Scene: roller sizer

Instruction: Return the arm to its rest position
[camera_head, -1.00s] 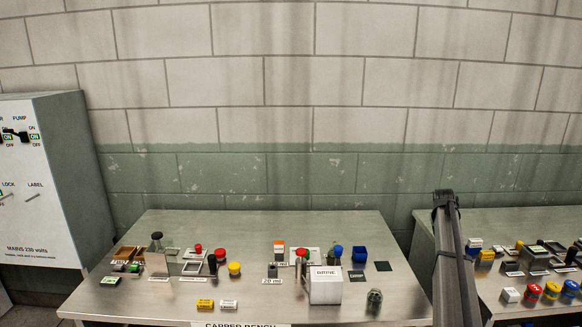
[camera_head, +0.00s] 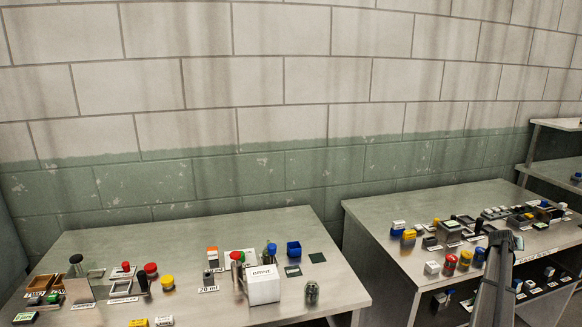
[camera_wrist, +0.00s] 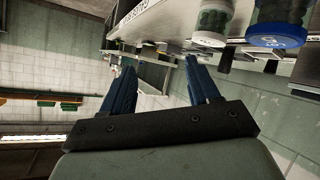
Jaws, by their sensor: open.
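My gripper (camera_wrist: 160,66) shows in the wrist view. Its two blue fingers are spread wide apart, with nothing held between them. The upper right of that view has a jar with green contents (camera_wrist: 214,18) and a blue-lidded jar (camera_wrist: 277,38), both beyond and to the right of the fingers. In the head view a grey link that looks like my arm (camera_head: 495,280) rises from the bottom edge in front of the right bench. I cannot make out the fingers there.
The left bench (camera_head: 200,235) holds several capped bottles, blocks, a white labelled box (camera_head: 263,287) and a blue bin (camera_head: 293,249). The right bench (camera_head: 375,215) carries several jars and small blocks. A shelf unit (camera_head: 540,175) stands at far right. A floor gap separates the benches.

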